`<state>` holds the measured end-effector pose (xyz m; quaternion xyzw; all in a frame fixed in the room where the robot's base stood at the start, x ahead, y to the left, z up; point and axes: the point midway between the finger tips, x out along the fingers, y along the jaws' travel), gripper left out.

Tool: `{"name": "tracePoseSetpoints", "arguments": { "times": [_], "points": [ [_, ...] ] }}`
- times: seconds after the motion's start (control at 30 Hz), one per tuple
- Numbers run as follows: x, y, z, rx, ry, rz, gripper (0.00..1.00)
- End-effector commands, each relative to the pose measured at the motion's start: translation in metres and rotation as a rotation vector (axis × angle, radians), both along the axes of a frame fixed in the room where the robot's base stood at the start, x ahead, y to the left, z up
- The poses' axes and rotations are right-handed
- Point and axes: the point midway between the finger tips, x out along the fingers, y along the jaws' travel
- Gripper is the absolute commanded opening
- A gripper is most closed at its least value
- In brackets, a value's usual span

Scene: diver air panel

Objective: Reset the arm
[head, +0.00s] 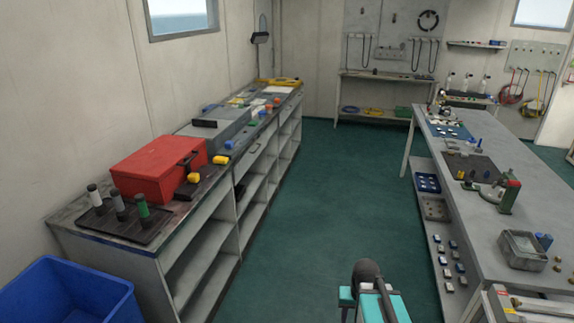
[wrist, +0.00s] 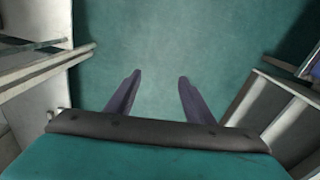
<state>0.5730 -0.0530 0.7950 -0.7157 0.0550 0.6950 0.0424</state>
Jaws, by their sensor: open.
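My gripper (wrist: 158,82) shows in the wrist view with its two dark fingers spread apart. It is open, and nothing is between the fingers. It points down over the green floor (wrist: 160,35). In the head view, part of my teal and dark arm (head: 370,295) shows at the bottom, right of centre, over the aisle. The gripper's fingers cannot be made out in the head view.
A long counter (head: 215,215) with a red case (head: 150,170) runs along the left wall. A workbench (head: 500,215) with tools stands on the right. A blue bin (head: 70,295) is at the lower left. The green aisle between is clear.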

Motion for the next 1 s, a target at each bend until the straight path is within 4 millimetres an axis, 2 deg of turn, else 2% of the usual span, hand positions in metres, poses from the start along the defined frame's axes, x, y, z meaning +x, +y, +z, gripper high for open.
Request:
{"name": "tracePoseSetpoints", "arguments": {
  "times": [0.13, 0.33, 0.67, 0.87, 1.0],
  "points": [
    [-0.008, 0.029, -0.009, 0.009, 0.012, 0.071, 0.48],
    [-0.018, 0.058, -0.019, 0.018, 0.025, 0.148, 0.48],
    [-0.057, 0.054, -0.082, 0.024, 0.117, 0.139, 0.48],
    [-0.096, 0.053, -0.133, 0.029, 0.198, 0.14, 0.48],
    [-0.128, 0.053, -0.17, 0.034, 0.262, 0.14, 0.48]
  ]
}}
